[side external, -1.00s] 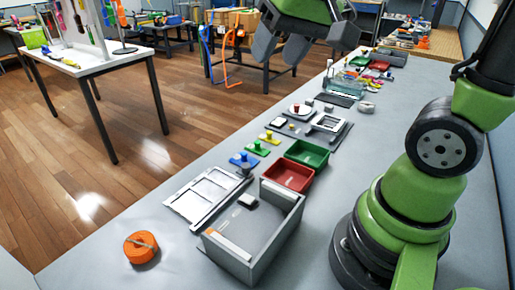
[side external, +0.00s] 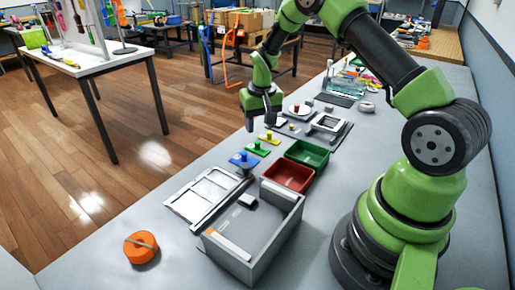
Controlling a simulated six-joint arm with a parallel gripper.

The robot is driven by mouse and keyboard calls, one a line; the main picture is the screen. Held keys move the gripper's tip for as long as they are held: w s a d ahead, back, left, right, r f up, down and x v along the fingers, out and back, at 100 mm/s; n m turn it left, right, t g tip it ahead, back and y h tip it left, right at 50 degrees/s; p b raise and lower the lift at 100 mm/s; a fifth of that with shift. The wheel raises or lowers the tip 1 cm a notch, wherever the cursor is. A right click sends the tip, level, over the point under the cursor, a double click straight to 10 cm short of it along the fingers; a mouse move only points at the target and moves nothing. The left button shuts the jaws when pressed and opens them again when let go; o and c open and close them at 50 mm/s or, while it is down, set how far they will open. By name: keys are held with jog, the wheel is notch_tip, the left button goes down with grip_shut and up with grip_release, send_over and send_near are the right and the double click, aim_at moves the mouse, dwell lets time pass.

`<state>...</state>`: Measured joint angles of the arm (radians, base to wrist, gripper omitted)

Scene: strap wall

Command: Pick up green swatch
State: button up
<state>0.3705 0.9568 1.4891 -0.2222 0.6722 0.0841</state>
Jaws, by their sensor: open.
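The green swatch (side external: 257,149) is a small flat green piece with a raised knob. It lies on the grey bench in a row, between the blue swatch (side external: 243,161) and the yellow swatch (side external: 270,137). My gripper (side external: 262,124) is open, points down and appears above the far end of this row, apart from the green swatch. I see nothing between its fingers. The exact height of the fingertips over the bench is hard to tell.
A green tray (side external: 307,153) and a red tray (side external: 288,176) stand right of the swatches. A grey open box (side external: 252,262) and a white-framed panel (side external: 205,193) are nearer. An orange roll (side external: 140,247) lies at front left, with bare bench around it.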

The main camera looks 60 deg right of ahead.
aim_at(258, 142)
jog(key=f, duration=0.4)
jog(key=w+f, duration=0.1)
jog(key=f, duration=0.2)
jog(key=shift+d, duration=0.2)
jog(key=shift+r, duration=0.1)
grip_shut()
